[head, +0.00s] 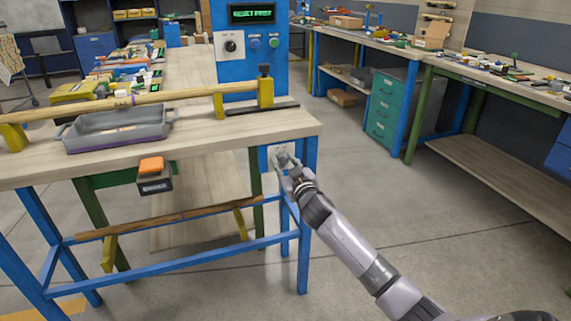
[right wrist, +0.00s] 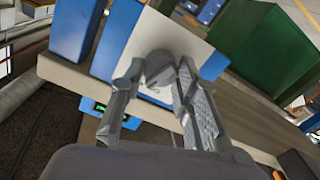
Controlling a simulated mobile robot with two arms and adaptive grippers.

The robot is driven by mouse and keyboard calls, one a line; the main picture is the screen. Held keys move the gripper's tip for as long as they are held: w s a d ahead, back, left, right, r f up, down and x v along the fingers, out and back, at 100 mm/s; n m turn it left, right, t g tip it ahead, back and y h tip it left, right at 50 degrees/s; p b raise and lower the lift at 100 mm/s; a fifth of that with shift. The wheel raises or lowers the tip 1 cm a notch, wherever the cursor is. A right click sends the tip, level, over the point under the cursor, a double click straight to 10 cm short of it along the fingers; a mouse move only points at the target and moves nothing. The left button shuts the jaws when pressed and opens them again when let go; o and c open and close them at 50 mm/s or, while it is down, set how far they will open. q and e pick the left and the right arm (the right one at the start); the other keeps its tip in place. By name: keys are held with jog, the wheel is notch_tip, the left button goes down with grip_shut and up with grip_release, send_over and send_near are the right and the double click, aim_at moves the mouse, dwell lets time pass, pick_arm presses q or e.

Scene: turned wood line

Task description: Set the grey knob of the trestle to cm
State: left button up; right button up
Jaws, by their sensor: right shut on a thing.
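The grey knob (right wrist: 160,67) sits on a white plate (right wrist: 190,45) in the right wrist view. My right gripper (right wrist: 161,72) is shut on it, one finger on each side. Small dark marks show on the plate below the knob; I cannot read them or tell the knob's setting. In the head view the white plate (head: 272,151) is on the trestle (head: 230,129), below its top at the right end. My right gripper (head: 284,164) reaches it there and hides most of the knob. My left gripper is out of view.
On the trestle top lie a grey tray (head: 118,139) and a long wooden piece (head: 160,96). An orange-topped box (head: 152,175) hangs at the front edge. A blue panel (head: 250,50) with a black dial stands behind. The floor at right is clear up to a workbench (head: 490,160).

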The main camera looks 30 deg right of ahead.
jog(key=n+p, duration=0.2)
jog(key=n, duration=0.4)
jog(key=shift+p, duration=0.4)
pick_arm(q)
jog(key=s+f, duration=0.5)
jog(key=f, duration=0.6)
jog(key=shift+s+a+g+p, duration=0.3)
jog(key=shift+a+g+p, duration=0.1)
pick_arm(e)
jog(key=shift+a+f+n, duration=0.1)
jog(key=shift+f+n, duration=0.05)
jog(key=shift+n, duration=1.35)
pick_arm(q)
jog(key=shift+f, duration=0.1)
pick_arm(e)
jog(key=o, duration=1.2)
jog(key=shift+c, duration=0.2)
